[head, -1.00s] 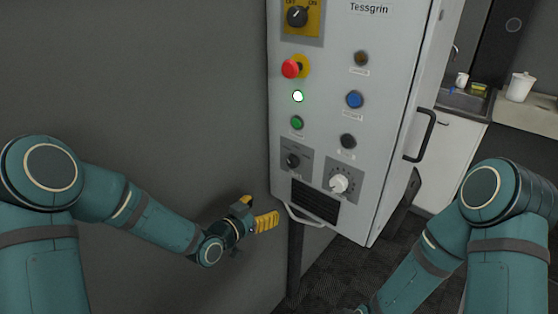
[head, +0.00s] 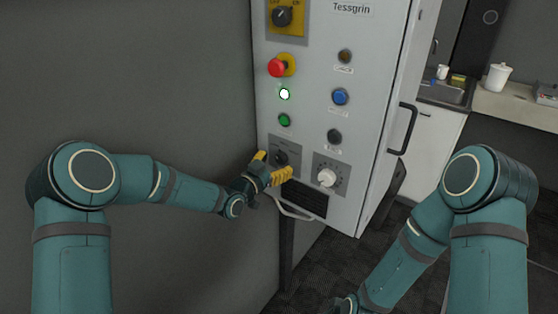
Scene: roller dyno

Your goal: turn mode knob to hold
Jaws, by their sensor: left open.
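A small black knob (head: 281,158) sits on a dark-grey plate at the lower left of the grey cabinet front; I take it as the mode knob. Its lettering is too small to read. My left gripper (head: 275,166) is open, its yellow fingers just in front of and below the knob. One finger is at the knob's left, the other below it. I cannot tell whether they touch it. My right gripper (head: 345,306) is only partly in view at the bottom edge, and its fingers are hidden.
The cabinet (head: 318,100) also carries a white dial (head: 327,178), a red button (head: 277,68), a lit white lamp (head: 284,94), a green button (head: 284,120), a blue button (head: 340,97) and a black rotary switch (head: 282,16). A black handle (head: 406,128) juts out at its right side.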

